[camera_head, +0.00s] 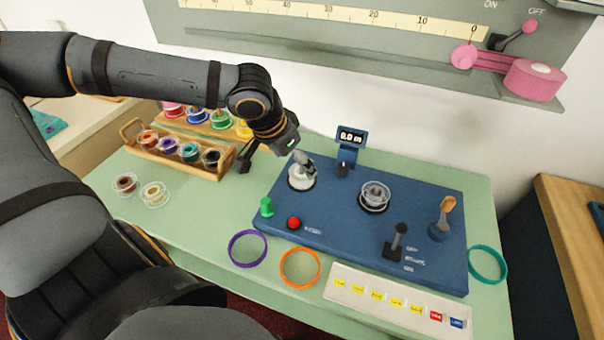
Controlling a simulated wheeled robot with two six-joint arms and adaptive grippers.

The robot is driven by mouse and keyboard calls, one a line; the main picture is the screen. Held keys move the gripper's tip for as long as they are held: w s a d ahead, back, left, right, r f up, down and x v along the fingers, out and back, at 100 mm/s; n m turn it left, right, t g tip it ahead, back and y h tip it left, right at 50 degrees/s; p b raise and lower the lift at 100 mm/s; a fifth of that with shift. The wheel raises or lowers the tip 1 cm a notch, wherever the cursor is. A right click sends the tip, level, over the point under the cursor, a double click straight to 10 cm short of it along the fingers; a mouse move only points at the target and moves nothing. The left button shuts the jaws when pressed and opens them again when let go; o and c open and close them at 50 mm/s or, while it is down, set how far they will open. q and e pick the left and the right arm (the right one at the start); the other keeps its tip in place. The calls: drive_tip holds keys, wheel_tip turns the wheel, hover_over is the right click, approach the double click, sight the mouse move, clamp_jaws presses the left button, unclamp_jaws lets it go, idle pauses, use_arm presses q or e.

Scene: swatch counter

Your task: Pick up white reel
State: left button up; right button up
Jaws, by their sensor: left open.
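A pale cream-white reel (155,194) lies flat on the green counter at the left, beside a brown reel (125,184). A white round piece (302,181) sits at the left of the blue machine (330,221); its top is partly covered by a grey part, and I cannot tell whether it is a reel. A clear reel (375,195) sits further right on the machine. My left gripper (272,165) is open and appears empty, between the reel rack and that white piece, well right of the cream-white reel. My right gripper is not in view.
A wooden rack (176,160) with coloured reels stands at the left, with more reels behind. The machine carries a small display (350,137), a red button (294,223) and a black lever (397,240). Purple (247,249), orange (300,268) and teal (487,264) rings lie around it.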

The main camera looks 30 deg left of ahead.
sight(300, 171)
use_arm(q)
drive_tip(key=shift+f, duration=0.2)
drive_tip(key=b+x, duration=0.1)
drive_tip(key=x, duration=0.3)
drive_tip(key=shift+f+b, duration=0.1)
drive_tip(key=shift+b, duration=0.2)
drive_tip(key=shift+w+f, duration=0.25)
drive_tip(key=c, duration=1)
drive_tip(key=shift+c, duration=0.9)
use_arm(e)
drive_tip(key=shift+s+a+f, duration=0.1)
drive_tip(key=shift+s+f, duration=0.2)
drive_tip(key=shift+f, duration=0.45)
